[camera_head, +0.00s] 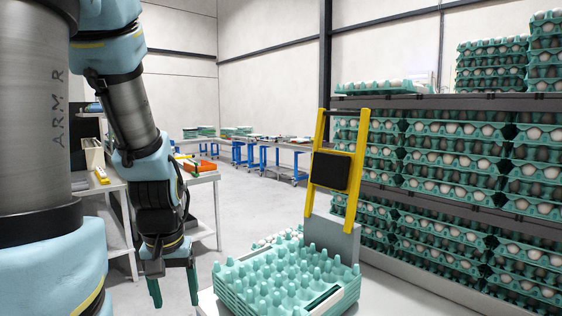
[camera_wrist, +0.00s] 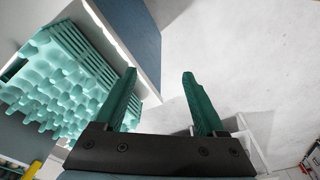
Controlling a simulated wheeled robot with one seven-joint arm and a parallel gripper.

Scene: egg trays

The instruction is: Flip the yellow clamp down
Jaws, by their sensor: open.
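The yellow clamp (camera_head: 357,175) is a ladder-like frame with a black pad (camera_head: 330,171) between its bars. It stands raised and slightly tilted on a grey block (camera_head: 335,236) behind the stack of green egg trays (camera_head: 228,293). My gripper (camera_head: 174,285) hangs left of the stack in the head view, pointing down, apart from the clamp. In the wrist view its two green fingers (camera_wrist: 158,88) are spread with nothing between them. The egg trays (camera_wrist: 58,60) show at the left there; the clamp cannot be made out clearly.
Tall shelves of filled egg trays (camera_head: 455,165) stand behind and right of the clamp. A side table (camera_head: 200,178) with an orange bin (camera_head: 199,166) stands at the left, behind my arm. Open floor (camera_head: 255,205) lies between it and the tray stack.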

